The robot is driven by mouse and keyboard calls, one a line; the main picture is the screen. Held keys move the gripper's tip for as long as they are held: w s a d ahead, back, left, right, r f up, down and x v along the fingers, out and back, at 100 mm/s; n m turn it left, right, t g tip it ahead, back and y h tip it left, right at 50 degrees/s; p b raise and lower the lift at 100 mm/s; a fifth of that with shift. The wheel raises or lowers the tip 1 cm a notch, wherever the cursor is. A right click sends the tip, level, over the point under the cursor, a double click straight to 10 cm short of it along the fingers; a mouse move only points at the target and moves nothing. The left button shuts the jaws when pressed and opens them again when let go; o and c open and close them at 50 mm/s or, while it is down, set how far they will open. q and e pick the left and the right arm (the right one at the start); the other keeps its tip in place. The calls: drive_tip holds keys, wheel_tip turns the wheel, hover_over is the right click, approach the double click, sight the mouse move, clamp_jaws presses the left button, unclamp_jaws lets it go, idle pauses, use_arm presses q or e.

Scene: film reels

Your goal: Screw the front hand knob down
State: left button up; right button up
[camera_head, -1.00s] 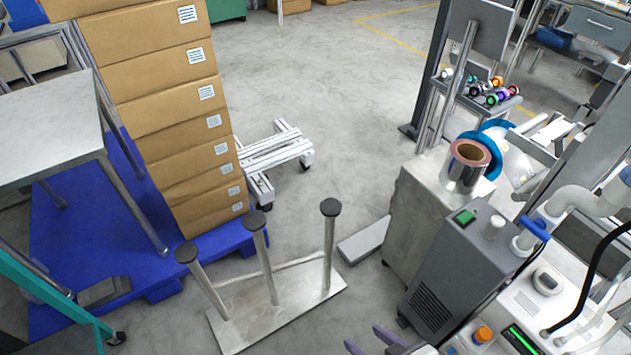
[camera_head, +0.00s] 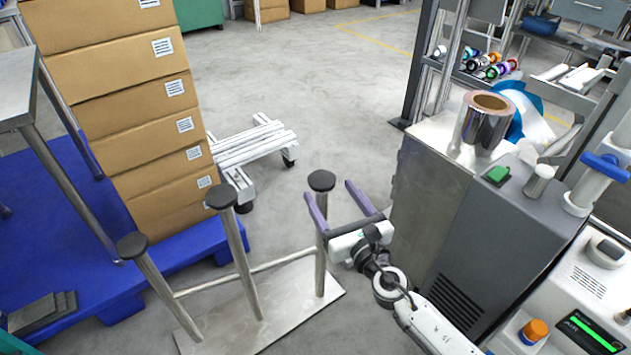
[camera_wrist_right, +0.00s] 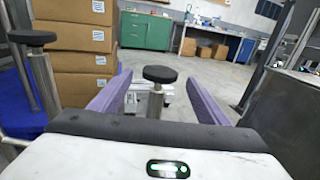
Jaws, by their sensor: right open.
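Three metal posts with round black knobs stand upright on a flat metal base plate (camera_head: 270,312). In the head view, one knob (camera_head: 133,245) is at the left, one (camera_head: 221,197) in the middle and one (camera_head: 321,181) at the right. The pictures do not settle which is the front one. My right gripper (camera_head: 329,190) is open and empty beside the right post, its left finger partly covering that post. In the wrist view, a knob (camera_wrist_right: 160,74) shows between the purple fingers, apart from both; its depth relative to the fingertips is unclear. My left gripper is out of view.
A grey machine (camera_head: 485,235) with a shiny film roll (camera_head: 482,125) on top stands close to the right of my right arm. Stacked cardboard boxes (camera_head: 125,110) stand on a blue pallet (camera_head: 85,240) at the left.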

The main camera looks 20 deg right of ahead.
sight(316, 172)
drive_tip(key=w, duration=0.2)
drive_tip(key=w+b, duration=0.1)
drive_tip(key=w, duration=0.2)
drive_tip(key=w+a+b, duration=0.1)
drive_tip(key=w, duration=0.2)
drive_tip(key=shift+w, duration=0.25)
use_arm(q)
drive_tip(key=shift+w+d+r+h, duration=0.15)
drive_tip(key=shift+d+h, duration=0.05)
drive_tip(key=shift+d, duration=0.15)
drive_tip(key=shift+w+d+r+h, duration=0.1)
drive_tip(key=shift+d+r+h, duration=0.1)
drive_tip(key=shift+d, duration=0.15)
use_arm(e)
drive_tip(key=shift+w+r, duration=0.1)
drive_tip(key=shift+w, duration=0.55)
drive_tip(key=c, duration=1)
drive_tip(key=shift+c, duration=0.2)
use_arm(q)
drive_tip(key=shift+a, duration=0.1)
use_arm(e)
drive_tip(key=shift+m+h, duration=0.4)
drive_tip(key=shift+h, duration=0.2)
